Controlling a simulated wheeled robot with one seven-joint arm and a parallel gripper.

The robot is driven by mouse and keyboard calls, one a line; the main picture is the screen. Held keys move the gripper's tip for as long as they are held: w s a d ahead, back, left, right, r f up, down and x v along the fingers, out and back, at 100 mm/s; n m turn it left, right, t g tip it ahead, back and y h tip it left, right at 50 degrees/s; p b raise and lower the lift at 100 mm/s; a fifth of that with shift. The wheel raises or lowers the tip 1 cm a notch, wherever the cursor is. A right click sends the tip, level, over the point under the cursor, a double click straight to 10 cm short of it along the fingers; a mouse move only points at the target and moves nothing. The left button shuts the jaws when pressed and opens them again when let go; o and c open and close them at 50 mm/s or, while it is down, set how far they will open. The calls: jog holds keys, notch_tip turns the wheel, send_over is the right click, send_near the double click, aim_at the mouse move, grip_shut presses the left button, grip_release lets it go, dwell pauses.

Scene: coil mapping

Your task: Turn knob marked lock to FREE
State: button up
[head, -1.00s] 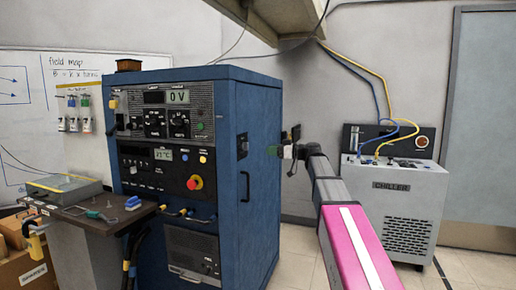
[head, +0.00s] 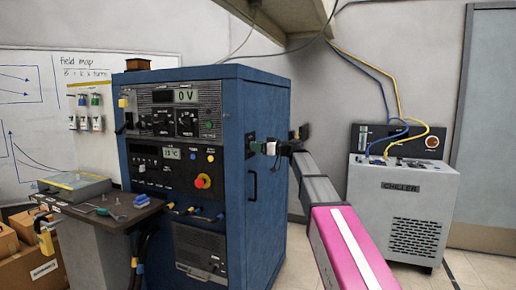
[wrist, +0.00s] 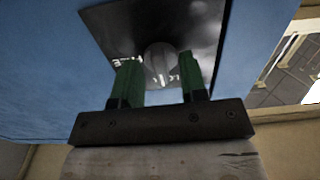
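A dark round knob (wrist: 160,58) sits on a black plate (wrist: 115,22) on the blue cabinet's side in the wrist view. White marks show on the plate beside and below the knob, too blurred to read. My gripper (wrist: 162,75) has its two green fingers apart, one on each side of the knob. Gaps seem to show between fingers and knob; contact is unclear. In the head view my gripper (head: 262,147) is at the plate (head: 250,145) on the cabinet's right side and hides much of it.
The blue cabinet (head: 262,100) has a handle (head: 252,185) below the plate. A shelf with tools (head: 95,215) juts from its front left. A grey chiller (head: 400,205) stands to the right, and an overhead beam (head: 290,18) hangs above. Floor shows between cabinet and chiller.

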grip_shut()
jog(key=shift+m, duration=0.3)
jog(key=shift+r+m, duration=0.1)
jog(key=shift+m, duration=8.5)
